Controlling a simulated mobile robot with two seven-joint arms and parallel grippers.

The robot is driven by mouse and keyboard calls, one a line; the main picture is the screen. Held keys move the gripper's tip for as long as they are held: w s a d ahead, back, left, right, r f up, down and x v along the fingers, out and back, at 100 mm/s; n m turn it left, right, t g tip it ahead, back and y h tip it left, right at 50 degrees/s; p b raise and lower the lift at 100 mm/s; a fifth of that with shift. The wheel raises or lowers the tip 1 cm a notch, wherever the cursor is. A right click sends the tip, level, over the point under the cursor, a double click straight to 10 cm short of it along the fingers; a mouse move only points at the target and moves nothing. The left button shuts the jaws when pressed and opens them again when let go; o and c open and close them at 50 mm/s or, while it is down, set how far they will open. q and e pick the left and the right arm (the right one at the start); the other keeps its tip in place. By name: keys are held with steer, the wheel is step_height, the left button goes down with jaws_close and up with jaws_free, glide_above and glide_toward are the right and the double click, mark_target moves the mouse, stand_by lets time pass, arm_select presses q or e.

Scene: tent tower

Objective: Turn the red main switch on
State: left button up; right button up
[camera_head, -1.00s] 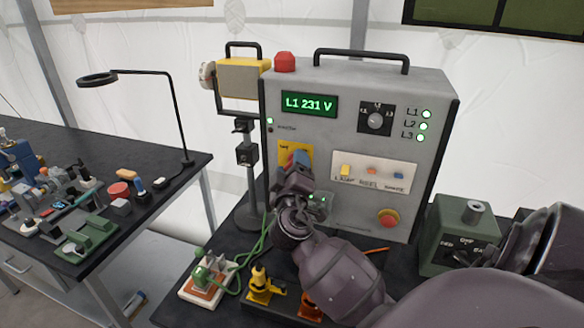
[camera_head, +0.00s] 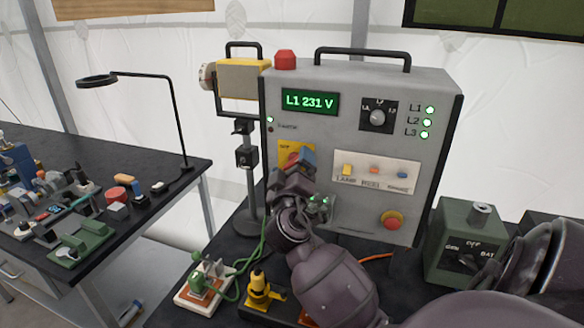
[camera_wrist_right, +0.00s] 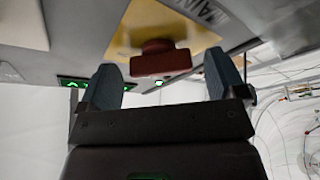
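The red main switch (camera_wrist_right: 160,58) shows in the right wrist view as a dark red handle on a yellow plate (camera_wrist_right: 140,18). My right gripper (camera_wrist_right: 163,82) is open; its two blue-grey fingers stand either side of the handle, with visible gaps. I cannot tell how deep the handle lies between them. In the head view my right gripper (camera_head: 303,158) is in front of the grey control cabinet (camera_head: 330,75) and covers most of the yellow plate (camera_head: 285,150). Only a bit of red shows beside the fingers. My left gripper is not in view.
A green box (camera_head: 462,240) stands to the right. A cluttered workbench (camera_head: 170,172) is at the left.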

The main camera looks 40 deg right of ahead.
steer(key=shift+f, duration=0.1)
steer(key=shift+s+a+f, duration=0.1)
steer(key=shift+s+a, duration=0.05)
steer(key=shift+s, duration=0.05)
steer(key=b+v, duration=0.3)
steer(key=v, duration=0.7)
steer(key=shift+s+a, duration=0.15)
steer(key=shift+s, duration=0.05)
stand_by(0.3)
